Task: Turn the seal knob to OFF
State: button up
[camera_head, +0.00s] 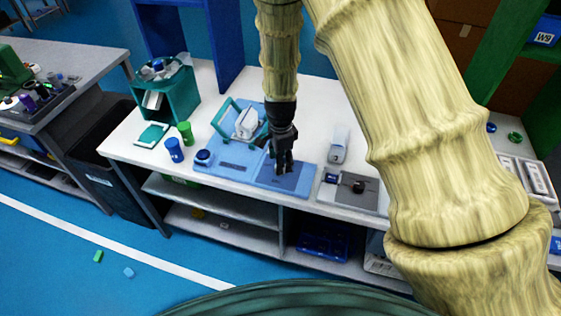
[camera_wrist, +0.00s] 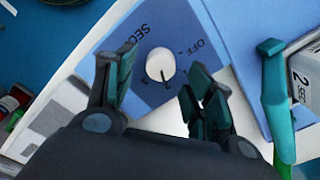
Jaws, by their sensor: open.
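The seal knob (camera_wrist: 158,61) is a small white round knob with a dark mark near its lower edge. It sits on a dark blue panel (camera_wrist: 185,30) printed with "OFF" to the knob's right and a partly readable "SEC" label above left. My gripper (camera_wrist: 160,88) is open, with its dark teal-lined fingers either side of the knob in the wrist view. The knob looks free of both fingers; the remaining height is hard to judge. In the head view my gripper (camera_head: 282,162) points down over the dark panel (camera_head: 298,182), hiding the knob.
A light blue base (camera_head: 215,168) carries a white device (camera_head: 246,123) with a teal handle, left of my gripper. Blue (camera_head: 174,150) and green (camera_head: 186,133) cups stand further left. A grey unit with a black knob (camera_head: 358,187) is to the right on the white table.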

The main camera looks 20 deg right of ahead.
jog(key=shift+f, duration=1.05)
jog(key=c, duration=1)
